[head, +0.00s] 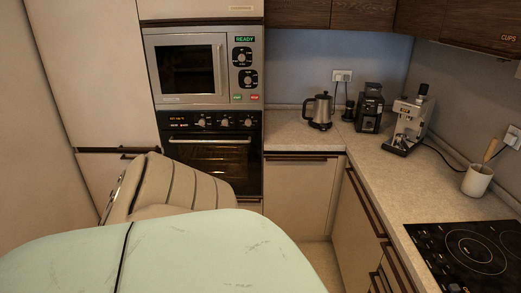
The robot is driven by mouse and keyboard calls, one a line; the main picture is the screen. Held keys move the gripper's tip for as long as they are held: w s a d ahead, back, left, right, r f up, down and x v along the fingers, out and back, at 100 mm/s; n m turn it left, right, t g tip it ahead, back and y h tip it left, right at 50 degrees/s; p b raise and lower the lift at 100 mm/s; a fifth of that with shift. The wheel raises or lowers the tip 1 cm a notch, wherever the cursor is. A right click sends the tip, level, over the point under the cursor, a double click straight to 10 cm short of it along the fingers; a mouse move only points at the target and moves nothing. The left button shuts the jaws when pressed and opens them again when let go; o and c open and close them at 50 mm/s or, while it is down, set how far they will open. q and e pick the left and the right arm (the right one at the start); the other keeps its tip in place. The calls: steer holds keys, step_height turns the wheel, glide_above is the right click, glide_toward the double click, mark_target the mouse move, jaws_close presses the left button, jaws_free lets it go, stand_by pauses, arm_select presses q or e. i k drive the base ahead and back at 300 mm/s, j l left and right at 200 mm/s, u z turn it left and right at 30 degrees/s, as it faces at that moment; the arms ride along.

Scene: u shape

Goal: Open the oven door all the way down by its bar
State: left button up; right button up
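The black oven (240,130) is built into the tall cabinet on the left of the head view, below the microwave. Its control panel has several knobs and a small lit display. The oven door (248,170) looks shut and upright, with dark glass and a warm glow inside. Its horizontal metal bar (209,141) runs along the top of the door and is in plain sight. The lower left of the door is hidden by nearer shapes. Neither of my grippers is in view, and nothing touches the bar.
A microwave (187,68) marked READY sits above the oven. The counter (400,175) to the right holds a kettle (319,111), a grinder (370,110), an espresso machine (409,120), a utensil pot (477,181) and a black cooktop (470,250). A strip of floor (322,262) shows.

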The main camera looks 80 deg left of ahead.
mark_target(252, 138)
steer(key=u, duration=2.8)
steer(key=i+j, duration=0.25)
steer(key=i, duration=0.2)
steer(key=i+j, duration=0.3)
steer(key=i, duration=0.15)
steer(key=i+j, duration=0.25)
steer(key=i, duration=0.2)
steer(key=i+j+u, duration=0.1)
steer(key=i+j, duration=0.15)
steer(key=i, duration=0.2)
steer(key=i+j, duration=0.25)
steer(key=i, duration=0.2)
steer(key=i+j, duration=0.25)
steer(key=i, duration=0.2)
